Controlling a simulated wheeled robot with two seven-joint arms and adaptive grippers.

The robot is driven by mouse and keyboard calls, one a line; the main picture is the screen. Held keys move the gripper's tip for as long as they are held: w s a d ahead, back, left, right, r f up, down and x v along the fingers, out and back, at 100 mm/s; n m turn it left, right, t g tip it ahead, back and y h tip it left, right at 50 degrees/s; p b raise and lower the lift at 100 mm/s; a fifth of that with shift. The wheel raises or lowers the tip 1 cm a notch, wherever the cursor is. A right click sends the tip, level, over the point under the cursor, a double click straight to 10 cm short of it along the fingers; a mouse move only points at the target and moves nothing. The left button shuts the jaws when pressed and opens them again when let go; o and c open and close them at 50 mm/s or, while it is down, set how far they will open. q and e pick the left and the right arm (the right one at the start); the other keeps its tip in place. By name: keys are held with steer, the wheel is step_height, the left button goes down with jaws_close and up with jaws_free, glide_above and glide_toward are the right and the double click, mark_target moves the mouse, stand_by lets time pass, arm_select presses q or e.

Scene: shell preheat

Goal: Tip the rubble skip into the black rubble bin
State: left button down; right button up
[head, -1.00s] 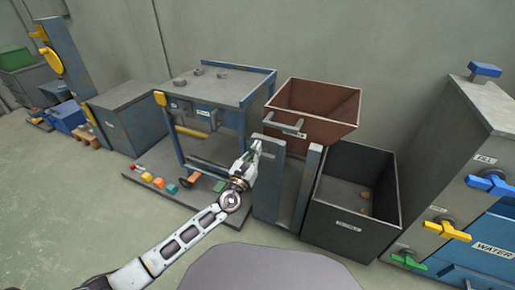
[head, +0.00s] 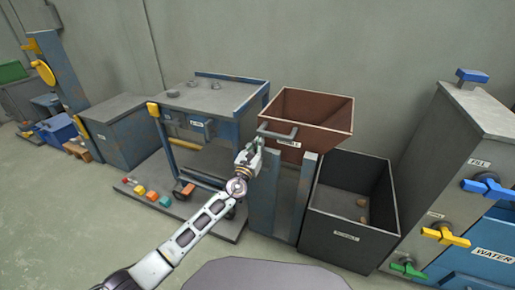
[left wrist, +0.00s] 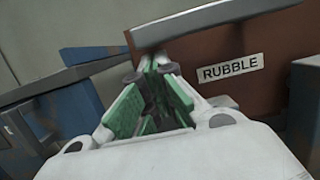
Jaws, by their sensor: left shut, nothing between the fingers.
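The rubble skip (head: 322,112) is a brown open-topped box held upright between blue-grey posts. A grey bar handle (head: 281,133) sticks out from its front. My left gripper (head: 258,146) is shut and empty, just left of and below the handle. In the left wrist view its green-padded fingers (left wrist: 150,88) are together below the handle bar (left wrist: 215,24), with the skip's brown face (left wrist: 270,45) and RUBBLE label behind. The black rubble bin (head: 335,238) stands open, right of the posts, with a few small lumps inside. My right gripper is not in view.
A grey cabinet (head: 455,140) with blue, yellow and green valve handles stands right of the bin. A blue work stand (head: 215,95) is on the left, with coloured blocks on its base. Open floor (head: 60,220) lies at the front left.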

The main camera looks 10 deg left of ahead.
arm_select(q)
steer(key=shift+w, duration=0.15)
steer(key=shift+r, duration=0.2)
stand_by(0.4)
steer(key=shift+d+r+m+p, duration=0.15)
steer(key=shift+r+m+p, duration=0.15)
steer(key=shift+p, duration=0.15)
